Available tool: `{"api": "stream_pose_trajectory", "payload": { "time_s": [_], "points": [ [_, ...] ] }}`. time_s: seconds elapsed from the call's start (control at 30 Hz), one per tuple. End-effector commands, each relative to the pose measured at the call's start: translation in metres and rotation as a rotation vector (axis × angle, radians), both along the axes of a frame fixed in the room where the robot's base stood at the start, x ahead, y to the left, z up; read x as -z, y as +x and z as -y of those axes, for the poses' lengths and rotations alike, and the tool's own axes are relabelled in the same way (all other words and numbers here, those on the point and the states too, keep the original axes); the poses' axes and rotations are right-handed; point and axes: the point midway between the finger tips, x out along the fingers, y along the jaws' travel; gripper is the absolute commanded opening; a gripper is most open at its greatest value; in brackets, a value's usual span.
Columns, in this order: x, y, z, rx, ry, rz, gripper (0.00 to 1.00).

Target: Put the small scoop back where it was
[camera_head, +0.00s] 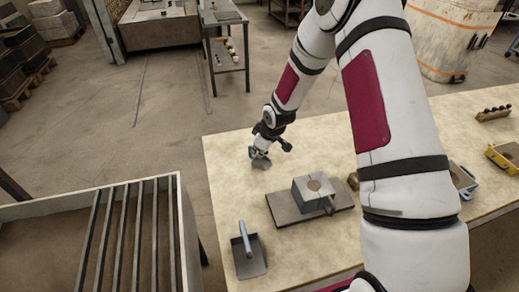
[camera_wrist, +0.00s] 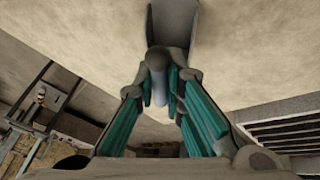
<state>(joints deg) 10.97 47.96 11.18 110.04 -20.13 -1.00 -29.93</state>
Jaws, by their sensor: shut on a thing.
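My gripper (camera_head: 259,150) is at the far left part of the pale table (camera_head: 228,180), low over its top. It is shut on the handle of the small scoop (camera_head: 262,163), whose grey pan points down towards the table. I cannot tell whether the pan touches the top. In the wrist view my gripper (camera_wrist: 160,88) has its teal-lined fingers on both sides of the blue-grey handle, and the scoop's grey pan (camera_wrist: 174,22) shows beyond the fingertips. The handle's lower end is partly hidden by the fingers.
A larger scoop (camera_head: 255,268) with a blue handle lies at the table's near left. A yellow box (camera_head: 497,160) is at the right. A slatted bin (camera_head: 176,235) stands left of the table.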

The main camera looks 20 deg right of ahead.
Motion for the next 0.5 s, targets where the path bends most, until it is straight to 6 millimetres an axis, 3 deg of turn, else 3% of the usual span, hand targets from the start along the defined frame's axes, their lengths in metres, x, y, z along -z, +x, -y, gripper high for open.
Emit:
{"api": "stream_pose_trajectory", "payload": {
  "time_s": [0.27,0.3,0.37,0.4,0.5],
  "points": [
    [0.0018,0.0004,-0.0004,0.000,0.001,0.001,0.00],
    [0.0026,0.0003,-0.0004,0.000,0.001,0.001,0.12],
    [0.0021,0.0002,-0.0004,0.000,0.001,0.001,0.26],
    [0.0020,0.0001,-0.0004,0.000,0.001,0.001,0.30],
    [0.0019,0.0001,-0.0004,0.000,0.001,0.001,0.30]
  ]
}}
